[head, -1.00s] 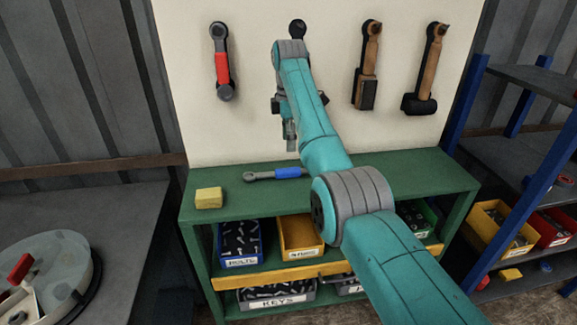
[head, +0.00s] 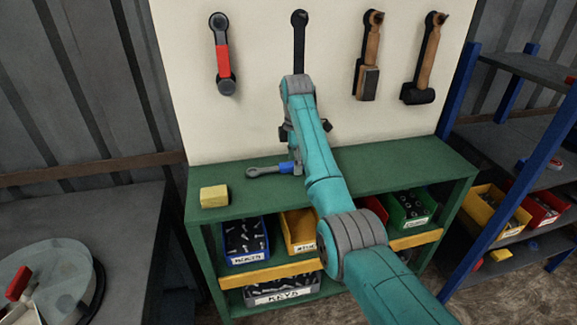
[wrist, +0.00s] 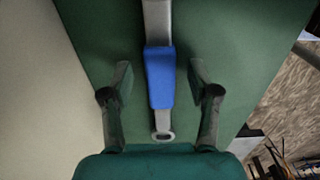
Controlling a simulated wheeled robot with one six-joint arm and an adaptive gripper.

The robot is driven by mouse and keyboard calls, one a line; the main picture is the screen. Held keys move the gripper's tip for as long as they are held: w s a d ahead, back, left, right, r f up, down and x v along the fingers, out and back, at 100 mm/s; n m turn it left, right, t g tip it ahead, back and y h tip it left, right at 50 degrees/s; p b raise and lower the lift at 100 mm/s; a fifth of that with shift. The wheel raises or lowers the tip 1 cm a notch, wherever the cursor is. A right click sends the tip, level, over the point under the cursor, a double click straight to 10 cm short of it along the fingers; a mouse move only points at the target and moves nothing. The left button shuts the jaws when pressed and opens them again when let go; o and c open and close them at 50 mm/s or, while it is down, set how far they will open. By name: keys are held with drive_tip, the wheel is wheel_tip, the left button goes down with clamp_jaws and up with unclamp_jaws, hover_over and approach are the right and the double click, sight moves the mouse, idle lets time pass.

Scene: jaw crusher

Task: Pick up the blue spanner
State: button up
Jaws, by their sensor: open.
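The blue spanner (head: 266,170) lies flat on the green bench top (head: 400,165), close to the back board. In the head view its grey head points left, and my arm hides its right end. In the wrist view its blue grip (wrist: 160,78) lies between my open fingers, with a grey ring end below it. My gripper (wrist: 161,85) is open and empty, with one finger on each side of the spanner and a gap on both sides. I cannot tell how high the fingertips are above the bench top.
A red-handled spanner (head: 222,60) and hammers (head: 424,60) hang on the back board. Bins of parts (head: 246,240) stand on the shelf below. A blue-post rack (head: 500,150) stands at the right.

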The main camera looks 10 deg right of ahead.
drive_tip(key=shift+c, duration=0.2)
clamp_jaws()
drive_tip(key=shift+a, duration=0.1)
